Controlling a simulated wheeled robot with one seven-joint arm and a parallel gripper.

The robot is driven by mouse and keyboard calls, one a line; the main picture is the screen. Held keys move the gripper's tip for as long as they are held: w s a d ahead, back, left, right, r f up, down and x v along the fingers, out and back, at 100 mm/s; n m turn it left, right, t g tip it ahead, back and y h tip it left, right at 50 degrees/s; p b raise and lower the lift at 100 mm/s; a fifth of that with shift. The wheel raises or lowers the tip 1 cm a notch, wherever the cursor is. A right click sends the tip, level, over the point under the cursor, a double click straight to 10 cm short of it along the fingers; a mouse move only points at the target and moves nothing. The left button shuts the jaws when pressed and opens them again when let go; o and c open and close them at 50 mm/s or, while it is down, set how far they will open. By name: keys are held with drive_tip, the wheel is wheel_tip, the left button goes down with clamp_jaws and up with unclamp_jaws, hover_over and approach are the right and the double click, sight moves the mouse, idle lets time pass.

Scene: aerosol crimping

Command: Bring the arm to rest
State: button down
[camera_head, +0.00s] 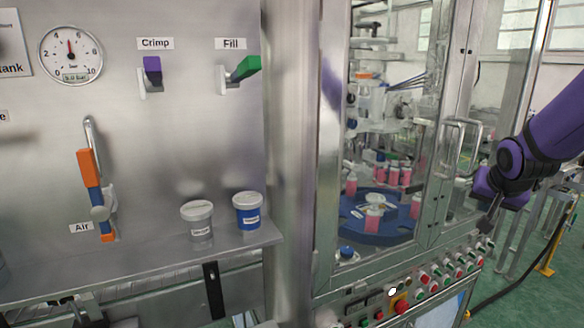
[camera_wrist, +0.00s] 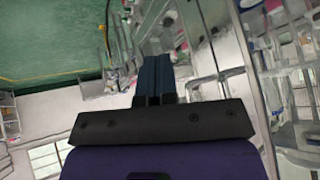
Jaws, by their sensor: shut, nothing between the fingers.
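My purple arm comes in from the right edge in the head view, and my gripper (camera_head: 489,222) hangs at its end in front of the right side of the glass cabinet. In the wrist view my gripper (camera_wrist: 155,72) shows two dark fingers pressed together, with nothing between them. It is apart from the cabinet's door handle (camera_head: 461,147), which is to its left. The button panel (camera_head: 440,278) is below and left of it.
The glass cabinet (camera_head: 440,210) holds a blue turntable (camera_head: 385,230) with several pink cans. A steel panel at left carries the Crimp lever (camera_head: 152,72), Fill lever (camera_head: 243,69) and Air valve (camera_head: 90,180). Two tubs, grey (camera_head: 198,222) and blue (camera_head: 248,211), stand on a shelf.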

drive_tip(key=s+a+r+n+g+y, duration=0.1)
drive_tip(key=s+a+r+n, duration=0.2)
drive_tip(key=s+a, duration=0.4)
drive_tip(key=s+a+r+n+y, duration=0.1)
drive_tip(key=s+a+r+n, duration=0.3)
drive_tip(key=s, duration=1.2)
drive_tip(key=a+r, duration=0.2)
drive_tip(key=a, duration=0.2)
drive_tip(key=shift+s+a+r+g+y, duration=0.15)
drive_tip(key=shift+s+r+g+y, duration=0.05)
drive_tip(key=shift+s+g+y, duration=0.2)
idle(0.3)
